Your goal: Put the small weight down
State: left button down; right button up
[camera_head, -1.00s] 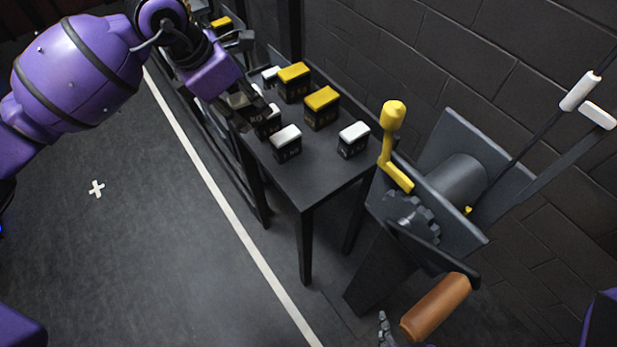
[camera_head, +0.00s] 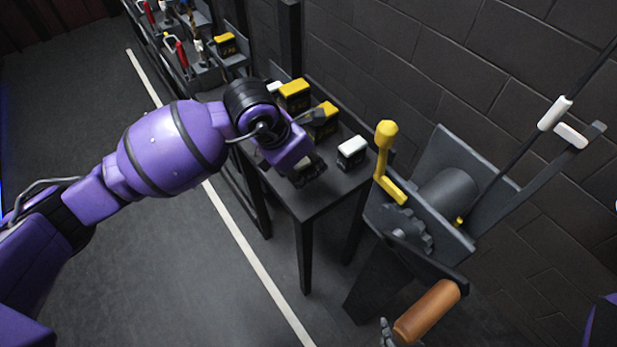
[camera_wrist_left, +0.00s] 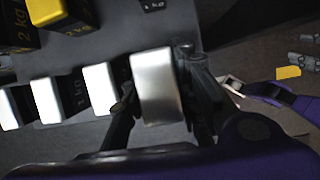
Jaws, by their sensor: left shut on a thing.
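My left gripper (camera_head: 308,172) is over the near end of the dark table (camera_head: 318,203). In the left wrist view its fingers (camera_wrist_left: 160,95) are shut on a small weight (camera_wrist_left: 155,85) with a pale top. In the head view the gripper and wrist mostly hide this weight. I cannot tell whether its base touches the table. Part of what looks like my right gripper (camera_head: 387,335) shows at the bottom edge, beside a brown handle; its jaws are not clear.
A white-topped weight (camera_head: 352,151) stands near the table's right edge. Yellow-topped weights (camera_head: 294,92) stand farther back. Several white-topped weights (camera_wrist_left: 98,88) stand in a row left of the held one. A crank machine with a yellow lever (camera_head: 385,150) stands right of the table.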

aim_at(310, 180)
pick_arm(q)
jog(key=shift+s+d+f, duration=0.2)
jog(key=shift+d+f, duration=0.25)
notch_tip(310, 180, down, 3)
jog(key=shift+s+d+f, duration=0.1)
jog(key=shift+d, duration=0.05)
pick_arm(e)
jog(key=shift+w+a+r, duration=0.15)
jog(key=shift+w+r, duration=0.15)
jog(key=shift+w, duration=0.3)
pick_arm(q)
jog(key=shift+f, duration=0.1)
jog(key=c, duration=1.8)
grip_release()
jog(key=shift+f, duration=0.2)
jog(key=o, duration=0.4)
jog(key=shift+r, duration=0.25)
jog(key=v, duration=1.2)
pick_arm(e)
jog(key=shift+r, duration=0.2)
